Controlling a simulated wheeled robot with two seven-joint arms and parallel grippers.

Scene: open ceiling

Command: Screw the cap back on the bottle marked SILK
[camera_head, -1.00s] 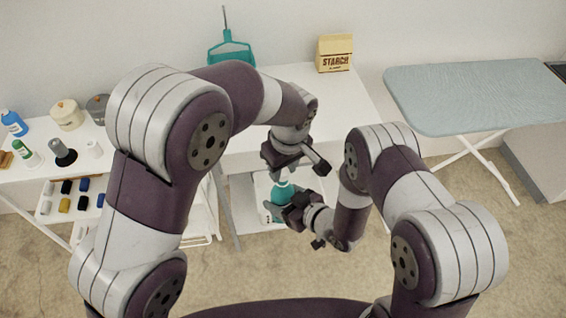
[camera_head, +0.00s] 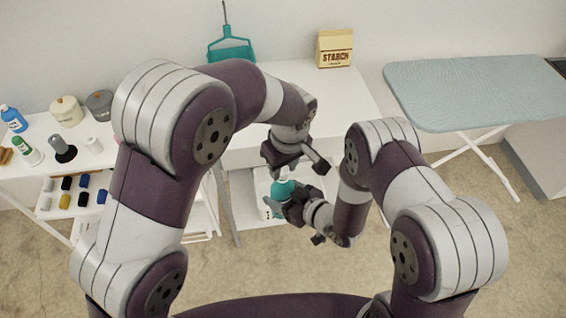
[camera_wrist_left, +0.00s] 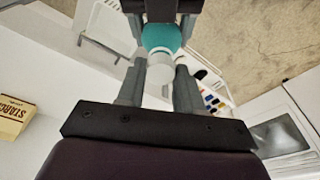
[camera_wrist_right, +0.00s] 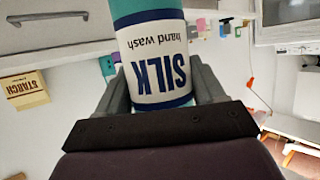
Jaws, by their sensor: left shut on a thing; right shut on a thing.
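The SILK bottle (camera_head: 283,189) is teal with a white label, and the label (camera_wrist_right: 158,65) reads upside down in the right wrist view. My right gripper (camera_head: 287,203) is shut on the bottle's body; its fingers (camera_wrist_right: 163,88) lie on either side of it. My left gripper (camera_head: 285,165) is directly above. Its fingers (camera_wrist_left: 158,72) are shut on the white cap (camera_wrist_left: 159,77). In the left wrist view the teal bottle top (camera_wrist_left: 161,37) lies in line with the cap. I cannot tell whether the threads are engaged; the joint is largely hidden.
A white table (camera_head: 345,98) behind the grippers carries a starch box (camera_head: 334,48) and a teal dustpan (camera_head: 231,48). An ironing board (camera_head: 475,95) stands right. A shelf unit (camera_head: 95,160) with bottles and pots stands left. Open floor (camera_head: 440,195) lies to the right.

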